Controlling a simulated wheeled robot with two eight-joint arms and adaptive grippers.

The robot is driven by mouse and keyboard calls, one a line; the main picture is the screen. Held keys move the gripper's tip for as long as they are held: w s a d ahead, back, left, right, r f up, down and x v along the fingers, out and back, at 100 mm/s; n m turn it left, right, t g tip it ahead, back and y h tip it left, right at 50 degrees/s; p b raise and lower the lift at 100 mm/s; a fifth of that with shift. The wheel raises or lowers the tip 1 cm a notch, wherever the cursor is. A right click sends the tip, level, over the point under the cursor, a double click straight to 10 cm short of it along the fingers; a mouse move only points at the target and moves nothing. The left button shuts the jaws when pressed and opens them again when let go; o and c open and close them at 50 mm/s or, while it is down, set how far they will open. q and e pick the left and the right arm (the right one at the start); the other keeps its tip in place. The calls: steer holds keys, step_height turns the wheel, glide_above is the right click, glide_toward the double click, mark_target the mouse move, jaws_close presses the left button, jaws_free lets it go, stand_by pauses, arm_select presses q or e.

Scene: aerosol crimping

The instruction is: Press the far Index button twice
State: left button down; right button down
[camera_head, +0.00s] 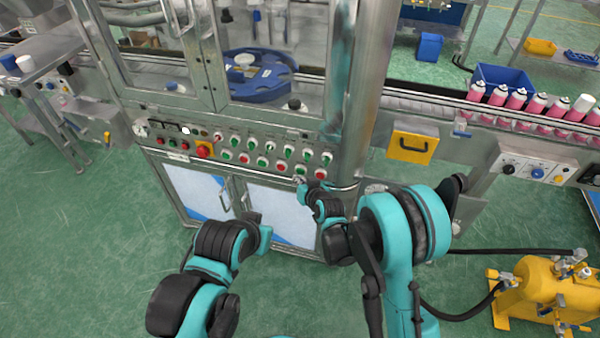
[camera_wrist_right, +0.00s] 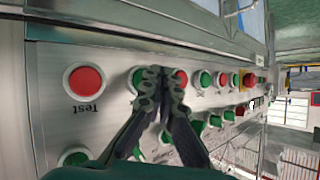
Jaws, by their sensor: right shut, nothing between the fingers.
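The control panel (camera_head: 240,160) holds rows of green and red buttons on the front of the machine cabinet. In the right wrist view, a red button (camera_wrist_right: 85,81) is labelled Test. A green button (camera_wrist_right: 137,80) and another red button (camera_wrist_right: 181,77) are beside it, partly behind my fingertips. I cannot read which button is labelled Index. My right gripper (camera_head: 299,182) is at the panel's right end, near its lower edge. Its closed, empty fingers (camera_wrist_right: 163,84) are in front of the panel; contact with a button cannot be told. My left arm is low in front of the cabinet; its fingers do not show.
A red emergency button on a yellow base (camera_head: 204,150) is on the panel's left half. A thick metal post (camera_head: 350,80) rises beside the panel's right end. Pink cans (camera_head: 540,104) line the conveyor at the right. A yellow pump (camera_head: 545,290) stands on the floor.

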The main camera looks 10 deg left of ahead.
steer(key=shift+w, duration=0.4)
steer(key=shift+w, duration=0.35)
stand_by(0.6)
steer(key=shift+s, duration=0.1)
steer(key=shift+s+b, duration=0.45)
steer(key=shift+s, duration=0.25)
steer(key=shift+s+a, duration=0.1)
steer(key=shift+s, duration=2.4)
